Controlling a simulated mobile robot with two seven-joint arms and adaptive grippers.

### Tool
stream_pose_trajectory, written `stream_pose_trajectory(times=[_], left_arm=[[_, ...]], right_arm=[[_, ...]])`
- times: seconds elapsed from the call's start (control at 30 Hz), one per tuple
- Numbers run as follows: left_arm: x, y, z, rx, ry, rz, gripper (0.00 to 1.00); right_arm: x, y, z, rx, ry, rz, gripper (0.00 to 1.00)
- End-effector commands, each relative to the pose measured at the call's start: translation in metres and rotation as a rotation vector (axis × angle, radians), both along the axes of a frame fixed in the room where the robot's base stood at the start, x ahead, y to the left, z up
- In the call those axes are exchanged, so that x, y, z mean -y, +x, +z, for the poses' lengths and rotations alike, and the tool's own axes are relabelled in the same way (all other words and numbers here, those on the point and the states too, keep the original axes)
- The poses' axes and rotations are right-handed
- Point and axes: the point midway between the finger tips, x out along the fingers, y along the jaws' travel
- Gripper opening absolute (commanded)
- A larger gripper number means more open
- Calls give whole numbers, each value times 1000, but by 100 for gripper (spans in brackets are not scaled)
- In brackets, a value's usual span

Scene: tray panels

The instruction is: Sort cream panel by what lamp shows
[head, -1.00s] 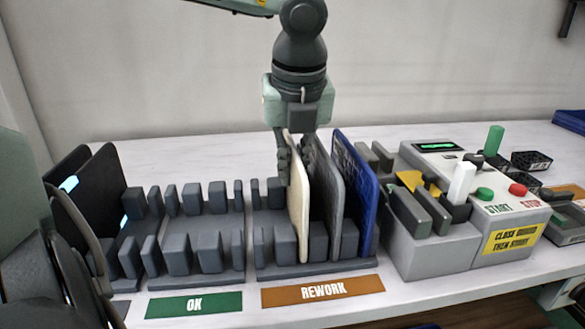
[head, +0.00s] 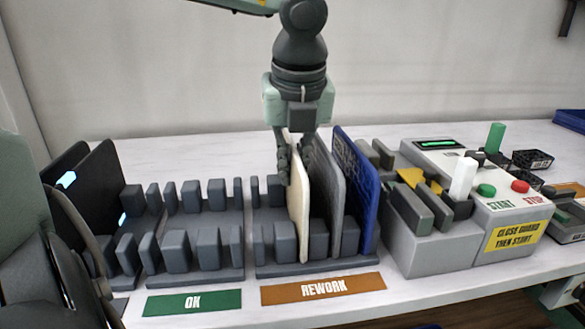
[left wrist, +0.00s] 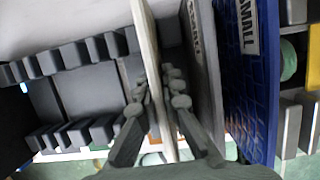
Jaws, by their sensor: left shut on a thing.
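The cream panel (head: 299,215) stands upright in the REWORK rack (head: 318,268), its lower edge down among the grey posts. My left gripper (head: 293,168) is shut on its upper back part from above. In the left wrist view the fingers (left wrist: 158,98) lie on both sides of the cream panel (left wrist: 147,45). Whether it rests on the rack floor is hard to tell. A station at the right has a lit green display strip (head: 436,143) and a green cylinder (head: 495,138) that may be the lamp. My right gripper is not in view.
A grey panel (head: 328,185) and a blue panel (head: 357,190) stand close to the right of the cream one. The rack behind the OK label (head: 193,302) has empty slots. Two dark panels (head: 100,190) stand at the left. A white lever (head: 463,178) rises from the station.

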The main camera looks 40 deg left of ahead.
Motion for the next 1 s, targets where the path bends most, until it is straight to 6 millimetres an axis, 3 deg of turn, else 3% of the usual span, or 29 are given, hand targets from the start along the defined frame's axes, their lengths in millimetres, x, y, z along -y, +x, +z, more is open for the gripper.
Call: stream_pose_trajectory(times=[0.07, 0.1, 0.3, 0.67, 1.0], left_arm=[[0, 0, 0, 0, 0, 0, 0], [0, 0, 0, 0, 0, 0, 9], [0, 0, 0, 0, 0, 0, 30], [1, 0, 6, 2, 1, 0, 30], [16, -12, 69, 6, 3, 1, 30]], right_arm=[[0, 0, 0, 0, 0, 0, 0], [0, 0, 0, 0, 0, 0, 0], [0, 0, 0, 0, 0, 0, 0], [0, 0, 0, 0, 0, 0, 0], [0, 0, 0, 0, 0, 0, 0]])
